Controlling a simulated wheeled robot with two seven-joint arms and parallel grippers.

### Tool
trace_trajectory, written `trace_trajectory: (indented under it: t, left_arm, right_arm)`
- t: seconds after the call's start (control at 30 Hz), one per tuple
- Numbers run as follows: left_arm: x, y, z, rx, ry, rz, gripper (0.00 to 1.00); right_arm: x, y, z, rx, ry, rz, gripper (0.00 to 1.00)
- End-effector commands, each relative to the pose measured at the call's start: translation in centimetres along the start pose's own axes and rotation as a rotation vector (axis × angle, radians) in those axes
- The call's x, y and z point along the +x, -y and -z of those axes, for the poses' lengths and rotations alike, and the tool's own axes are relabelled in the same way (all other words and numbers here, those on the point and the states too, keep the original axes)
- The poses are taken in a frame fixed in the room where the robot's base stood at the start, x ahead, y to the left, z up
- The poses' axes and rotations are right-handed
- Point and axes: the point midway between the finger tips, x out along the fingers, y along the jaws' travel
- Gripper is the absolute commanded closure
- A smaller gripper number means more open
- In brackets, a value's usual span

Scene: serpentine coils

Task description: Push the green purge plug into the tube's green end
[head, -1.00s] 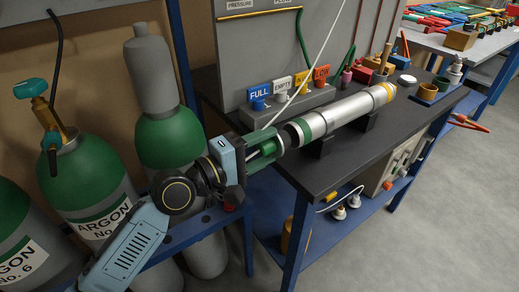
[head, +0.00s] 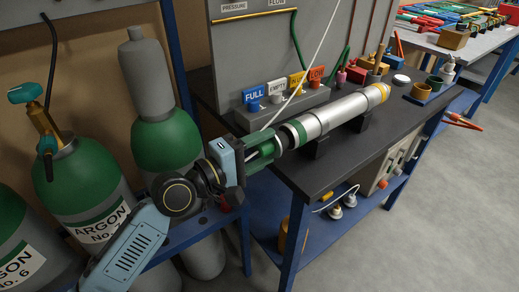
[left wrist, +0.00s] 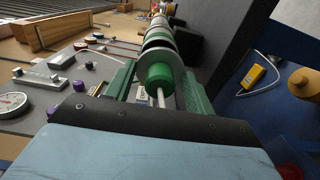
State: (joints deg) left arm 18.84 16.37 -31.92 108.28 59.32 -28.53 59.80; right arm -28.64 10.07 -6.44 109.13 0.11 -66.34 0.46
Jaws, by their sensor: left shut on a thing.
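The silver tube (head: 335,114) lies on dark supports on the black bench, its green-banded end (head: 299,132) toward me and a yellow band (head: 382,90) at its far end. My left gripper (head: 271,146) is shut on the green purge plug, just in front of the green end and roughly in line with the tube. In the left wrist view the green plug (left wrist: 158,75) sits between the green fingers, with a pale flange beyond it and a pale rod toward me. A dark ring shows between plug and tube; I cannot tell whether the plug has entered. My right gripper is not in view.
Coloured label blocks, including a blue FULL block (head: 255,97), stand behind the tube near the grey panel (head: 300,50). A thin white line crosses in front of the panel. Argon cylinders (head: 88,195) stand at the left. The bench front (head: 340,165) is clear.

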Motion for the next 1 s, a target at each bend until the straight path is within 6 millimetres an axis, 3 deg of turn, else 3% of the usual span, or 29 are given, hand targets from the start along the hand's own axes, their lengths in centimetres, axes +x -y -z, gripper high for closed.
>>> trace_trajectory:
  t: [0.5,1.0]
  left_arm:
    - [1.9,-0.2,0.0,0.001,0.001,-0.003,0.74]
    - [2.2,-0.2,-0.1,0.001,0.001,-0.003,0.74]
  right_arm:
    - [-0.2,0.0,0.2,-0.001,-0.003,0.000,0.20]
    - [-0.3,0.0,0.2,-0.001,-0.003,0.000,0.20]
